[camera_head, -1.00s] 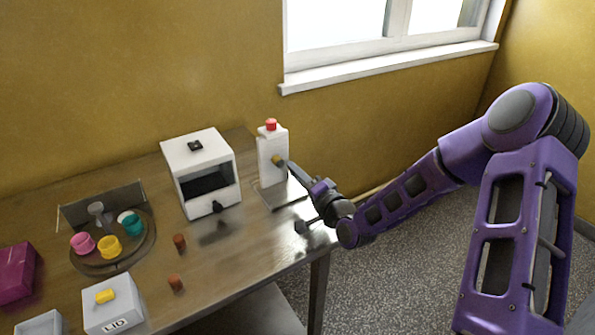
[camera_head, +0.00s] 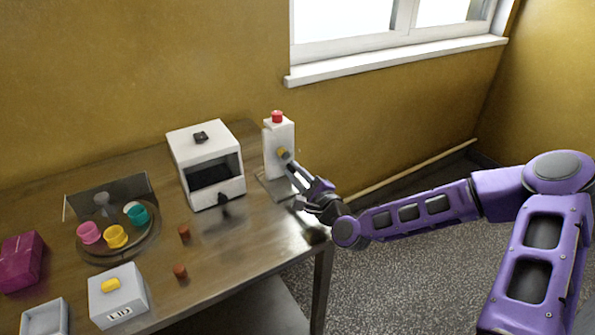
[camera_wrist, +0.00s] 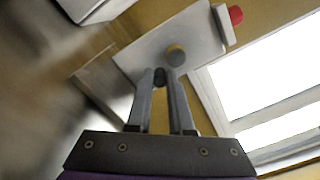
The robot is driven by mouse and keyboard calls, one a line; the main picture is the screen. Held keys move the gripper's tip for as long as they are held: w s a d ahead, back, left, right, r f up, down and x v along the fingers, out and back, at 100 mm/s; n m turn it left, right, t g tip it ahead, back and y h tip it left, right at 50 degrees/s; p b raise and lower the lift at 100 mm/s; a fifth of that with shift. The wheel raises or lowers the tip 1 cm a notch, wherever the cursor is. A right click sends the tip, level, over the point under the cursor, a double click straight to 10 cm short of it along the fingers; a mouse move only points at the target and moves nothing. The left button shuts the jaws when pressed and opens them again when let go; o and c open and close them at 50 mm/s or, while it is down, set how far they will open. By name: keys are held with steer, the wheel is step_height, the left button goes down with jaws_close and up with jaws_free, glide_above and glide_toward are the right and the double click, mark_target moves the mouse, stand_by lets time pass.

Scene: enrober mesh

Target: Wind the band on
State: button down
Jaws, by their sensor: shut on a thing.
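A white upright unit (camera_head: 279,142) with a red button (camera_head: 277,117) on top stands at the table's back right corner on a flat grey base plate. A brass-coloured round knob (camera_head: 283,153) sticks out of its front; it also shows in the wrist view (camera_wrist: 175,54). My gripper (camera_head: 290,165) reaches in from the right, its tips just below the knob. In the wrist view my gripper (camera_wrist: 160,78) is shut on a small dark piece between the fingertips, close in front of the knob. The fingers hide most of this piece. I cannot make out a band.
A white open-fronted box machine (camera_head: 207,165) stands left of the unit. Two brown pieces (camera_head: 184,232) lie on the table (camera_head: 250,245). A round tray with coloured cups (camera_head: 116,236), a grey lidded box (camera_head: 118,297) and a magenta box (camera_head: 21,262) are farther left.

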steer(key=m, duration=0.3)
steer(key=shift+s+a+m, duration=0.2)
steer(key=shift+a+m, duration=0.15)
steer(key=shift+m, duration=0.05)
steer(key=shift+s+a+r+m+b, duration=0.1)
steer(key=shift+s+a+m+b, duration=0.1)
steer(key=shift+m, duration=0.7)
steer(key=shift+s+a+r+m+b, duration=0.1)
steer(key=shift+a+m+b, duration=0.05)
steer(key=shift+m, duration=0.75)
steer(key=c, duration=0.8)
jaws_free()
steer(key=shift+s, duration=0.1)
